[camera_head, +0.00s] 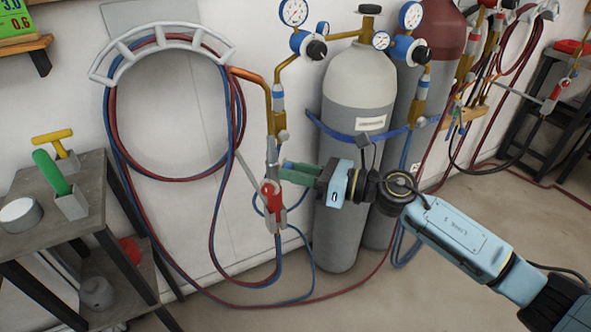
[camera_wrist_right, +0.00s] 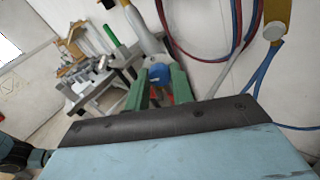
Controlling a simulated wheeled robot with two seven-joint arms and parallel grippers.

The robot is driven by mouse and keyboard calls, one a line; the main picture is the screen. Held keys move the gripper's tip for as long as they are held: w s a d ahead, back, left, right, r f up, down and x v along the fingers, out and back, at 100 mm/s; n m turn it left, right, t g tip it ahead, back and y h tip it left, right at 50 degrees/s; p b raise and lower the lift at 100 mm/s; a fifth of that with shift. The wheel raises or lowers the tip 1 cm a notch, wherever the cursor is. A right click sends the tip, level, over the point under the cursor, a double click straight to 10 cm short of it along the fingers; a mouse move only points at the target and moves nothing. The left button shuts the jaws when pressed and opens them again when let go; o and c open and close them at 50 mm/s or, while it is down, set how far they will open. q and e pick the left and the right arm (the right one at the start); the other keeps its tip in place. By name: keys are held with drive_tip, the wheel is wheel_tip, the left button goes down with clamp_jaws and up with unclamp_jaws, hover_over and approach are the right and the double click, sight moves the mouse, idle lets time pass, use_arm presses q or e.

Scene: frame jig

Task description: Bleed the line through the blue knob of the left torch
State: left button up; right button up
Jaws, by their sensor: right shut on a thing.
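The blue knob is hidden by the fingers in the head view. My left gripper is not in view.
A grey gas cylinder (camera_head: 345,235) stands just behind my right gripper, with a dark red cylinder (camera_head: 445,35) beside it. A hose hanger (camera_head: 160,40) is on the wall. A dark side table (camera_head: 95,190) with tools stands at left.

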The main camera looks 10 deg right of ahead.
drive_tip(key=o, duration=1)
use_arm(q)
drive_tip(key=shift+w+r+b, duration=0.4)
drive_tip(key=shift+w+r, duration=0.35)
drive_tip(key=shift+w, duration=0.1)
use_arm(e)
drive_tip(key=v, duration=1.3)
drive_tip(key=shift+s+d, duration=0.15)
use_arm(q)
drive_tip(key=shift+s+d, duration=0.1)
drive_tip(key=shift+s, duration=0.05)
